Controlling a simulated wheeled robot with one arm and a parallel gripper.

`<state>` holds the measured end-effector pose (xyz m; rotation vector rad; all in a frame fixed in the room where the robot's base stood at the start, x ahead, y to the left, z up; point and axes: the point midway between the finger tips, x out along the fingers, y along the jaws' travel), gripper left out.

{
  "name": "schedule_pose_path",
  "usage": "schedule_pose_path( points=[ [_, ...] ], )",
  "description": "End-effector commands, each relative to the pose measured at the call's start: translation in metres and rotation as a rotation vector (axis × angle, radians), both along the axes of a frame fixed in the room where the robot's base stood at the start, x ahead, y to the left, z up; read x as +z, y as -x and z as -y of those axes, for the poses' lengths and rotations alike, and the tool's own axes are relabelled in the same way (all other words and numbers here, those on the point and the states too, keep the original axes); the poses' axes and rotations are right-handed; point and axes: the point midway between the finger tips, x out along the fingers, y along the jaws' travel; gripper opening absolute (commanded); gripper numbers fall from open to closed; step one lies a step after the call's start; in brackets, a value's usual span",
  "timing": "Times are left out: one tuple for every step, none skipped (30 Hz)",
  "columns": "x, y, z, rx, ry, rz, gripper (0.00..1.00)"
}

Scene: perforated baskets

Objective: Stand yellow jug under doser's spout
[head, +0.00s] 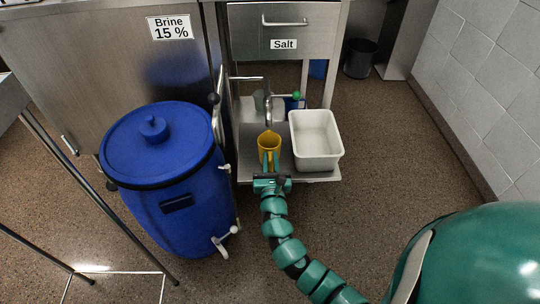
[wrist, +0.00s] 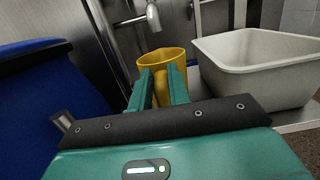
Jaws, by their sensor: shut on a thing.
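The yellow jug (head: 268,141) is upright over the low steel shelf under the Salt drawer; it also shows in the wrist view (wrist: 163,60). My gripper (head: 270,160) is shut on the near side of the jug, with both green fingers (wrist: 159,86) against it. The doser's metal spout (wrist: 153,16) hangs above and behind the jug, a little left of the jug's middle in the wrist view. The spout also shows in the head view (head: 268,114), just beyond the jug. The jug's base is hidden, so I cannot tell whether it touches the shelf.
A white tub (head: 316,162) stands close to the right of the jug on the shelf (head: 246,160). A large blue barrel (head: 180,215) with a white tap stands to the left. Small green and blue items (head: 296,98) sit behind. Floor at right is clear.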

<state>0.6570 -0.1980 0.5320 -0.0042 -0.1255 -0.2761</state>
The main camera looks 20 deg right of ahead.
Motion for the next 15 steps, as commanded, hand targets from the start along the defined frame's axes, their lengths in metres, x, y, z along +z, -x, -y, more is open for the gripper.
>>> schedule_pose_path(
  points=[
    [0.000, -0.002, 0.001, -0.001, -0.001, 0.001, 0.00],
    [0.001, -0.004, 0.001, -0.002, -0.001, 0.001, 0.00],
    [0.001, -0.007, 0.002, -0.002, -0.003, 0.003, 0.00],
    [0.001, -0.011, 0.003, -0.003, -0.002, 0.004, 0.00],
    [0.001, -0.014, 0.004, -0.004, -0.003, 0.004, 0.00],
    [0.001, -0.019, 0.006, -0.005, -0.004, 0.004, 0.00],
    [0.000, -0.023, 0.008, -0.006, -0.004, 0.003, 0.00],
    [0.000, -0.027, 0.009, -0.005, -0.004, 0.002, 0.00],
    [-0.001, -0.033, 0.010, -0.004, -0.003, 0.002, 0.00],
    [0.000, -0.037, 0.011, -0.004, -0.003, 0.002, 0.00],
    [-0.008, -0.037, 0.011, -0.004, -0.003, 0.001, 0.00],
    [-0.014, -0.036, 0.011, -0.004, -0.001, 0.000, 0.00],
    [-0.016, -0.035, 0.011, -0.004, -0.001, 0.000, 0.00],
    [-0.017, -0.035, 0.011, -0.003, -0.003, 0.000, 0.00],
    [-0.017, -0.035, 0.011, -0.003, -0.003, 0.000, 0.00]
  ],
)
